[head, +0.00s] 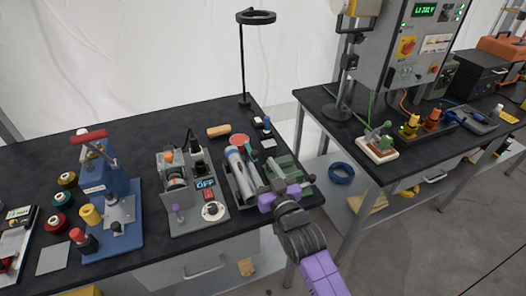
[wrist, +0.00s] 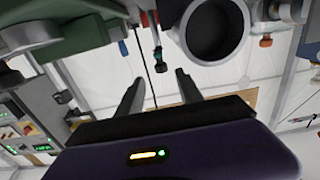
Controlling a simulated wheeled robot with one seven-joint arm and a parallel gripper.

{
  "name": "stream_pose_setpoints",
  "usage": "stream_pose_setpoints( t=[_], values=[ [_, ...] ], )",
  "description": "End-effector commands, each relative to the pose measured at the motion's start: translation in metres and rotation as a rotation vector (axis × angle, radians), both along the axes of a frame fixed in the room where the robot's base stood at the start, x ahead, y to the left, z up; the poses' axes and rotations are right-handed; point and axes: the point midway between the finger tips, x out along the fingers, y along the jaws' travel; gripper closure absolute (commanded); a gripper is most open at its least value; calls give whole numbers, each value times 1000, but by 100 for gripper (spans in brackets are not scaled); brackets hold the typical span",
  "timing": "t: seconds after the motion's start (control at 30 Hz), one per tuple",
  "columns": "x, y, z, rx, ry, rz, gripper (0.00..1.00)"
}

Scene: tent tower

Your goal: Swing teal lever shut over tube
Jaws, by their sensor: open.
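The tube (head: 237,167) is a grey-blue cylinder lying in a fixture near the right end of the left table. In the wrist view a dark round open end (wrist: 211,31), apparently the tube's, is at the top, right of centre. My gripper (head: 268,198) is over the front of this fixture, at the tube's right; in the wrist view its two fingers (wrist: 158,90) are apart, with nothing held between them. My gripper and arm hide part of the fixture in the head view.
A grey machine with a dial (head: 212,210) stands left of the fixture, with a blue press (head: 108,205) farther left. A green block (head: 284,168) is beside my gripper. A black ring stand (head: 243,60) rises behind. A gap separates the two tables.

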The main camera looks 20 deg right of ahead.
Motion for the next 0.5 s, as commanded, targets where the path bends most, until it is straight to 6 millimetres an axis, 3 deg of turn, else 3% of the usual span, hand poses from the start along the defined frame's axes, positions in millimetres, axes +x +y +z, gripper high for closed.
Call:
stream_pose_setpoints(
  t=[0.5],
  values=[
    [62,1,0,1,-3,0,57]
  ],
)
